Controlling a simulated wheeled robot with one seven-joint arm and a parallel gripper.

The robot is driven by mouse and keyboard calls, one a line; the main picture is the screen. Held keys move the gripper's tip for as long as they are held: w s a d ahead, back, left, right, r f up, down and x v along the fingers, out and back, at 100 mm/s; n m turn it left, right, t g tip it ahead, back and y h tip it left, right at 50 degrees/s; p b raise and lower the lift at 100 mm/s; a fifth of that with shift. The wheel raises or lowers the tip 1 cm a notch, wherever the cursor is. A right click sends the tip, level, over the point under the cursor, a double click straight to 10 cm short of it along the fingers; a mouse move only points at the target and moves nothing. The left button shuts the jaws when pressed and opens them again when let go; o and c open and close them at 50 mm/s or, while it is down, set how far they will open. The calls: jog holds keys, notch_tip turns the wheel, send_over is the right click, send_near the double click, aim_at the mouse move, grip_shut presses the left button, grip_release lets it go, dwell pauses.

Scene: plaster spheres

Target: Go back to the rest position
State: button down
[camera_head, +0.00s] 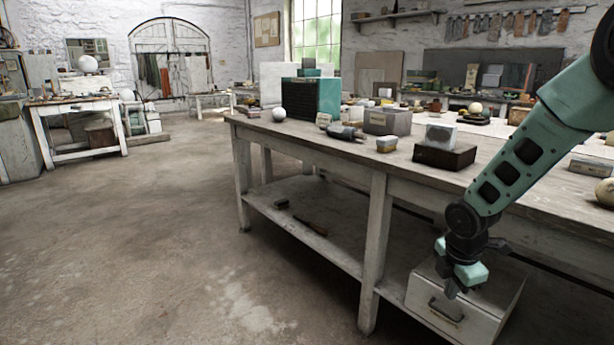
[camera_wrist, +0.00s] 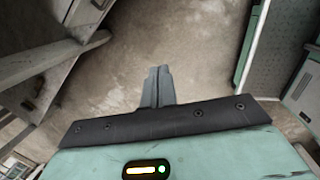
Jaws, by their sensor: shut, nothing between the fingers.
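My gripper (camera_head: 451,290) hangs at the end of my green arm, at the right of the head view. It points down in front of the long workbench (camera_head: 345,165), below the level of its top. In the wrist view my gripper (camera_wrist: 157,72) shows its two fingers together, shut and empty, over bare floor.
A drawer box (camera_head: 445,312) with a dark handle shows behind my gripper on the lower shelf. A white sphere (camera_head: 279,114), a dark green cabinet (camera_head: 312,98) and a white block on a dark box (camera_head: 445,157) stand on the bench. Open floor (camera_head: 140,230) lies left.

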jog(key=s+a+r+m+y, duration=0.1)
jog(key=s+a+r+m, duration=0.6)
jog(key=s+a, duration=0.6)
jog(key=s+a+r+m+g, duration=0.1)
jog(key=s+a+r+m, duration=0.15)
jog(key=s, duration=0.55)
jog(key=s+a+r+m, duration=0.2)
jog(key=s+a, duration=0.2)
jog(key=s, duration=0.4)
notch_tip(320, 180, up, 23)
jog(key=p, duration=2.2)
jog(key=shift+s+d+f+m+g+y, duration=0.15)
jog(key=shift+s+f+m+g+y, duration=0.05)
jog(key=shift+s+m+g+y, duration=0.15)
